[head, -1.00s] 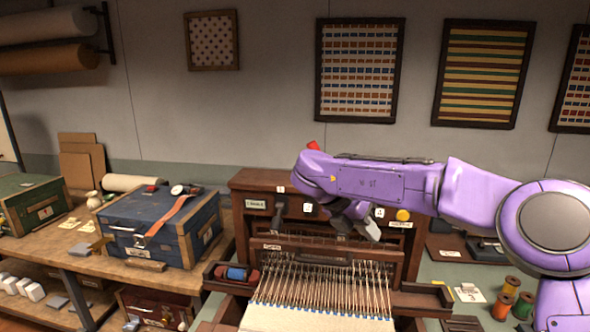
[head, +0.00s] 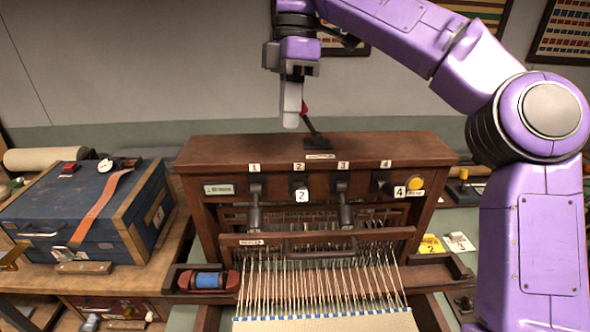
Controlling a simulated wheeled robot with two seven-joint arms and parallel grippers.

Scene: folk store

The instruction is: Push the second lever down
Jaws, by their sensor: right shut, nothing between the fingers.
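A brown wooden loom (head: 420,150) stands in the middle, with tags 1 to 4 along its front panel. Under tag 2, the second lever (head: 299,182) is a short dark piece with a white "2" plate, seemingly end-on to me. The first lever (head: 255,205) and third lever (head: 344,205) hang down. The fourth, a dark piece (head: 383,184), has a "4" plate. My right gripper (head: 290,115) is shut and empty, fingers pointing down above the loom's top, left of a red-handled black lever (head: 316,140). I cannot tell whether they touch. My left gripper is out of view.
A yellow knob (head: 416,183) sits right of the "4" plate. Warp threads (head: 310,285) stretch in front of the panel. A blue spool (head: 208,281) lies in a side tray at left. A blue trunk (head: 70,215) stands on the left bench.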

